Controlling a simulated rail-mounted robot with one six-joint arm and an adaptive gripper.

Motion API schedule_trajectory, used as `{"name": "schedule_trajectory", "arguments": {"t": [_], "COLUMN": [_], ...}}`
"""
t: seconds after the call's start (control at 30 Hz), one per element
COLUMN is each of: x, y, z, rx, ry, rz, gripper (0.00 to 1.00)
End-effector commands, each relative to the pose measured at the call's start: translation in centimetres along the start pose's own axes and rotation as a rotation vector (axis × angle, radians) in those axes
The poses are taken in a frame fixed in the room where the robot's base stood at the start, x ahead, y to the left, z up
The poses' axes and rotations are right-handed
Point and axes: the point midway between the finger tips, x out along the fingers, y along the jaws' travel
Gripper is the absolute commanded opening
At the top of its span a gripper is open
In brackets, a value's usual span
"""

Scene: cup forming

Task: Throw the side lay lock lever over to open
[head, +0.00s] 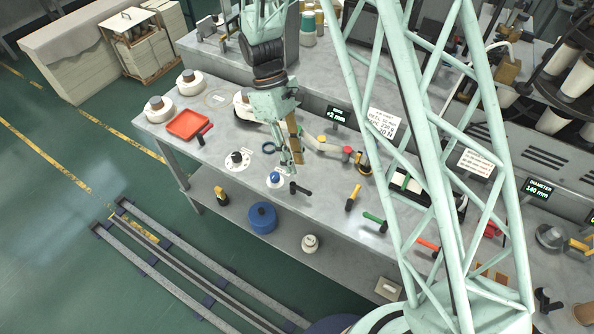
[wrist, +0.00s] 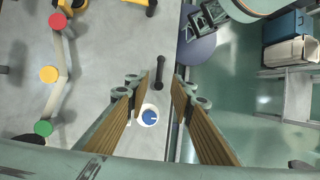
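No lever has a readable label, so I cannot tell for sure which is the side lay lock lever. A black-handled lever (head: 299,188) sits at the bench's front edge beside a blue knob on a white dial (head: 275,179). In the wrist view the black lever (wrist: 159,70) lies just beyond and between my fingertips, with the blue knob (wrist: 150,117) between the fingers. My gripper (head: 294,163) points down above this spot, with its wood-coloured fingers apart and empty. It also shows open in the wrist view (wrist: 159,88).
Yellow (head: 353,197), green (head: 375,222) and orange (head: 428,244) levers line the front edge to the right. A black knob (head: 237,158) and a red tray (head: 188,125) are to the left.

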Motion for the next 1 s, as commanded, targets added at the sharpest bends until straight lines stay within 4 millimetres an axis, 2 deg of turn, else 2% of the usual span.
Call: {"name": "schedule_trajectory", "arguments": {"t": [0.1, 0.33, 1.0], "x": [-1.6, -3.2, -3.5], "y": [0.0, 0.0, 0.0], "z": [-0.1, 0.0, 0.0], "rx": [0.0, 0.0, 0.0], "ry": [0.002, 0.0, 0.0], "rz": [0.001, 0.0, 0.0], "gripper": [0.22, 0.22, 0.22]}}
